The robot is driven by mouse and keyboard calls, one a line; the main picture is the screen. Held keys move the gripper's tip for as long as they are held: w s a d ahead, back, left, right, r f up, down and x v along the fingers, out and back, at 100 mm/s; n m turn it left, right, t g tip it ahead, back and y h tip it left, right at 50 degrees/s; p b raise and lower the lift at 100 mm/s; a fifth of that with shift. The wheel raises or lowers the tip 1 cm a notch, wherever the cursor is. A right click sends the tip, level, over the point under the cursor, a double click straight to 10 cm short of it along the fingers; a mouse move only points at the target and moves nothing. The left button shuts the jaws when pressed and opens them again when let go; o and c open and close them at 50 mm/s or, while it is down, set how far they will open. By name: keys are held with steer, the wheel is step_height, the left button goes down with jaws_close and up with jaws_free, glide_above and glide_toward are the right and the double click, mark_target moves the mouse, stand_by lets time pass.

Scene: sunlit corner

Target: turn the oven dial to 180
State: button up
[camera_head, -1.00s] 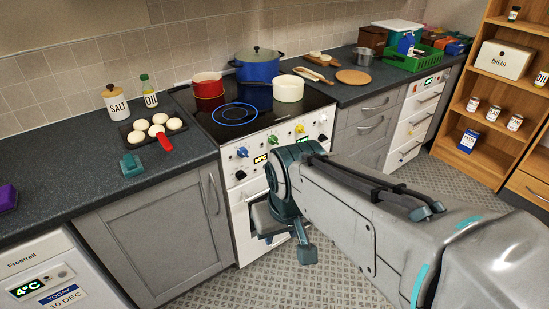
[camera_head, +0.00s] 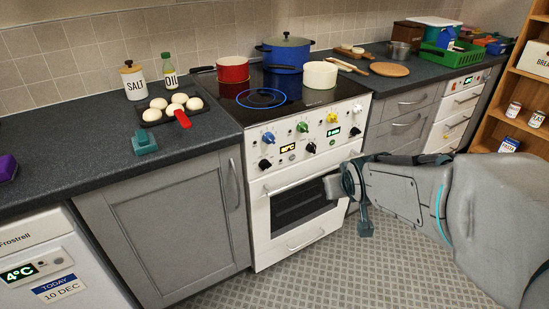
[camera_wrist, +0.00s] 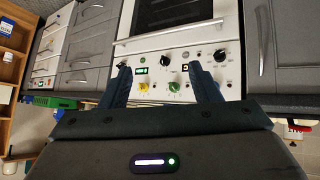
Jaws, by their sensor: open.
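The white oven (camera_head: 298,240) stands in the middle of the head view. Its panel has a blue knob (camera_head: 268,138), a green knob (camera_head: 302,127), a yellow knob (camera_head: 332,117) and a white knob (camera_head: 357,109) above black dials, including left (camera_head: 265,164), middle (camera_head: 311,147) and right (camera_head: 355,131) ones. Two lit displays sit among them. The dial markings are too small to read. My gripper (camera_wrist: 160,68) is open and empty; in the wrist view, which is upside down, its fingers point at the panel, with the middle black dial (camera_wrist: 165,60) between them, apart from it.
A red pot (camera_head: 232,69), a blue pot (camera_head: 285,53) and a white pot (camera_head: 320,75) stand on the hob above the panel. The oven door handle (camera_head: 300,178) runs below the dials. Grey cabinets flank the oven; the floor in front is clear.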

steer(key=w+a+f+n+t+y+b, duration=0.3)
steer(key=w+a+f+t+b, duration=0.15)
steer(key=w+f+b, duration=0.6)
steer(key=n+t+y+b, duration=0.25)
steer(key=y+b, duration=0.35)
steer(key=b, duration=0.3)
glide_toward(267, 168)
steer(key=b+x, duration=0.2)
steer(key=x, duration=0.7)
steer(key=shift+w+f+b, duration=0.1)
steer(key=shift+w+b, duration=0.1)
steer(key=shift+b, duration=0.15)
steer(key=c, duration=1)
